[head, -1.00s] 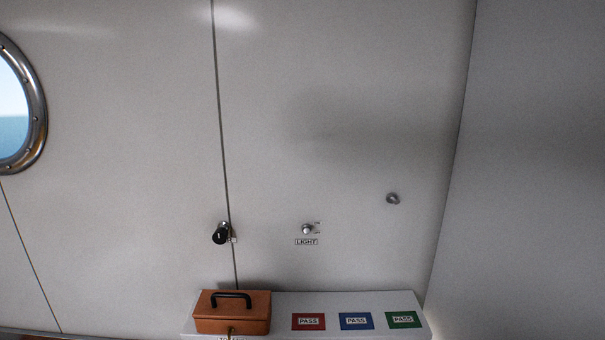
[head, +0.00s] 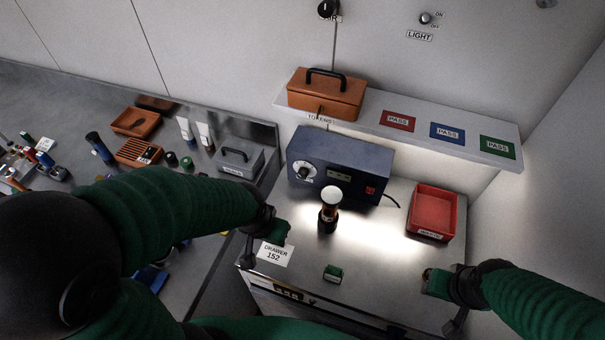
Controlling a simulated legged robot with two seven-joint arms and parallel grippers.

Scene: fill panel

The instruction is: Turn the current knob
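A dark blue box (head: 345,160) with a round white-faced dial and knob (head: 304,172) on its left front stands on the metal worktop below the shelf. The dial's lettering is too small to read. My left gripper (head: 275,232) is over the worktop's left front part, in front of the blue box and apart from the knob. My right gripper (head: 437,283) is at the worktop's right front, far from the knob. Both grippers are small and seen from above, so I cannot tell whether their fingers are open.
A black lamp (head: 328,213) with a bright top stands before the blue box. A red tray (head: 433,213) is at right, a small green block (head: 333,273) in front. Above are a shelf (head: 362,112) with an orange case (head: 326,94), and a LIGHT switch (head: 425,18). A cluttered bench (head: 60,100) lies left.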

